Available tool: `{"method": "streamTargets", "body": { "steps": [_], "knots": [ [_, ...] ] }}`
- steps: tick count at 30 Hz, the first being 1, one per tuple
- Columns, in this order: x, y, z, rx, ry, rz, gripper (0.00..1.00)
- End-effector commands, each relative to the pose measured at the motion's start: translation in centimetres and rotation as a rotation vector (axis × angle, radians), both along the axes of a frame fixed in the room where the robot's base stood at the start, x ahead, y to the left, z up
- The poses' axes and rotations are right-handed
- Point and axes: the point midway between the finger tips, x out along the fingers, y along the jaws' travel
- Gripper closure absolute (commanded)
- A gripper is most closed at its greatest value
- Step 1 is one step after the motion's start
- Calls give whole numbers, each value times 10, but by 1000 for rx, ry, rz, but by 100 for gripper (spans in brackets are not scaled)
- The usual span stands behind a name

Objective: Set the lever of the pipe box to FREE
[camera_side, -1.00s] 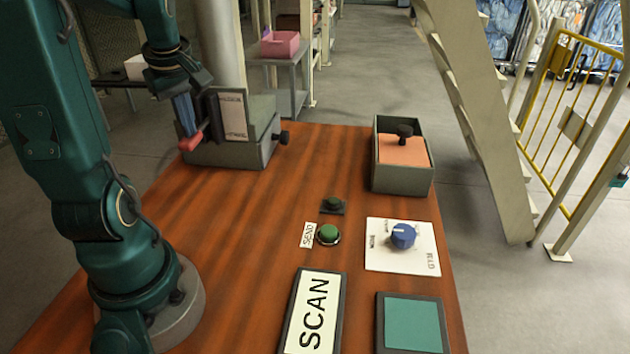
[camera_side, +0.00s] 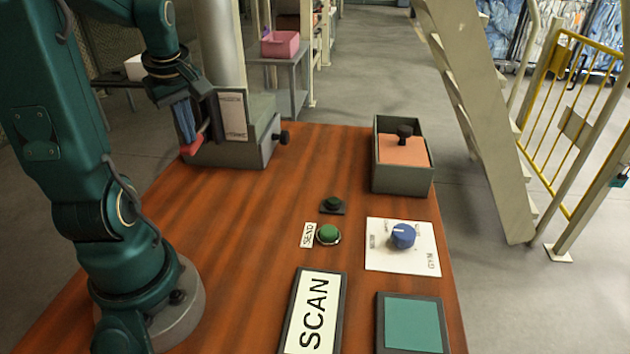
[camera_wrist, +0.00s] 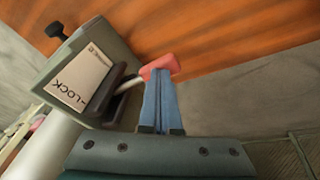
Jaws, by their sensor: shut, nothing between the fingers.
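The grey pipe box (camera_side: 236,153) stands at the far left of the table, beside a thick pale pipe. Its white label (camera_side: 233,115) faces the camera; in the wrist view the label (camera_wrist: 76,84) reads LOCK at one end, and the other wording is too small to read. The lever has a red grip (camera_wrist: 160,66) on a grey shaft that comes out of a dark slot beside the label. The red grip (camera_side: 191,148) is partly hidden in the side view. My gripper (camera_side: 187,138) is shut and empty, its blue fingertips (camera_wrist: 159,74) at the red grip, apparently touching it.
A grey bin (camera_side: 403,178) with an orange lid and black knob stands at the back right. Green buttons (camera_side: 328,234), a blue dial (camera_side: 403,236), a SCAN plate (camera_side: 312,312) and a green pad (camera_side: 413,323) lie nearer.

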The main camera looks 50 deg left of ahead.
Motion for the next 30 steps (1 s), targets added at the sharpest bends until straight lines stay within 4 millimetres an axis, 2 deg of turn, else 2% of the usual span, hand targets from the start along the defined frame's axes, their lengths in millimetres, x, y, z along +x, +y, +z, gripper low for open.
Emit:
{"method": "streamTargets", "body": {
  "steps": [30],
  "knots": [
    [-4, -4, -10, -1, 1, 0, 100]
  ]
}}
